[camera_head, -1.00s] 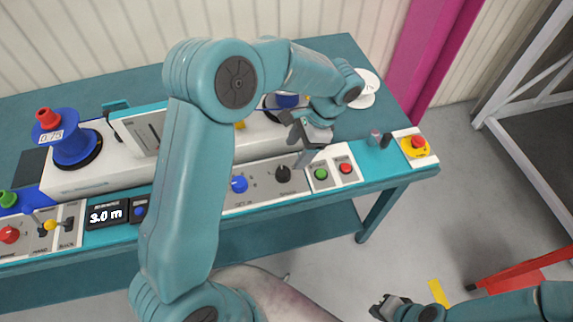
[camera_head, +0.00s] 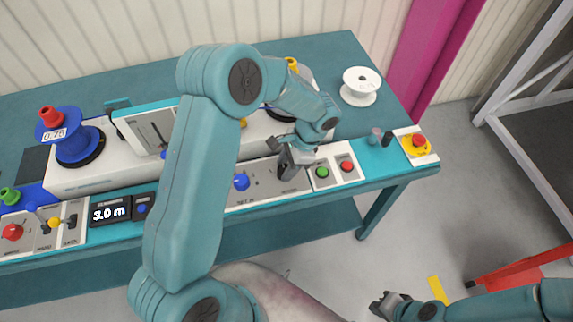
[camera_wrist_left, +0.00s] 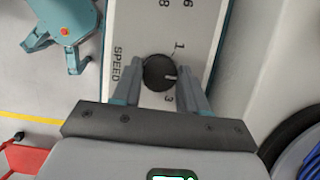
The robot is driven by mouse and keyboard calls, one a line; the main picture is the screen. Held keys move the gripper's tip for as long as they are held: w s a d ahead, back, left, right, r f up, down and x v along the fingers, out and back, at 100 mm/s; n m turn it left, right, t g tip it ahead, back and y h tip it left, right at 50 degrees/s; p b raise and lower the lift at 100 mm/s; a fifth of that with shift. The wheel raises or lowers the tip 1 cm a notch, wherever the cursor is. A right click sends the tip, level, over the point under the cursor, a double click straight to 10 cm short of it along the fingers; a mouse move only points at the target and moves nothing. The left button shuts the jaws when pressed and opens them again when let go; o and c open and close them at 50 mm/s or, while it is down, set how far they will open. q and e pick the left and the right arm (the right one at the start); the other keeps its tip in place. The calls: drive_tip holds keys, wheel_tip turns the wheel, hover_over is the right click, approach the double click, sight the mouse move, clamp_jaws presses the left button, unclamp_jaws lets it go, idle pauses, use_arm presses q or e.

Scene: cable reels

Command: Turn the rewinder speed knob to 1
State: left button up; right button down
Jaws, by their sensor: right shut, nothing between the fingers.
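The black speed knob (camera_wrist_left: 158,72) sits on a grey panel marked SPEED in the left wrist view. Its white pointer line faces right, between the printed 1 (camera_wrist_left: 179,46) and 3 (camera_wrist_left: 168,98); the right-hand finger covers the scale there. My left gripper (camera_wrist_left: 159,70) is open, with a finger on either side of the knob. I cannot tell whether either finger touches it. In the head view the left gripper (camera_head: 288,166) is over the control panel and largely hides the knob. My right gripper (camera_head: 380,303) is shut and empty, low in front of the bench.
Right of the knob are a green button (camera_head: 322,172) and a red button (camera_head: 346,166). A blue knob (camera_head: 241,182) lies left. A red emergency stop (camera_head: 418,140) is at the bench's right end. A white reel (camera_head: 360,86) stands behind. The display (camera_head: 109,211) reads 3.0 m.

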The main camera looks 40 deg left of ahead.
use_arm(q)
drive_tip(key=shift+f, duration=0.1)
drive_tip(key=shift+f+n+h+b, duration=0.1)
drive_tip(key=shift+n+h+b, duration=0.3)
drive_tip(key=shift+n+b, duration=0.45)
drive_tip(key=n+h, duration=0.1)
drive_tip(key=n, duration=0.2)
drive_tip(key=shift+a+g+b, duration=0.1)
drive_tip(key=shift+g+b, duration=0.2)
drive_tip(key=shift+b, duration=0.1)
drive_tip(key=n+h+b, duration=0.1)
drive_tip(key=n, duration=0.2)
drive_tip(key=shift+a, duration=0.1)
drive_tip(key=shift+n+h+b, duration=0.5)
drive_tip(key=shift+n+h, duration=0.3)
drive_tip(key=shift+n, duration=1.25)
drive_tip(key=o, duration=1.1)
drive_tip(key=shift+w+a, duration=0.1)
drive_tip(key=shift+w, duration=0.05)
drive_tip(key=shift+c, duration=0.2)
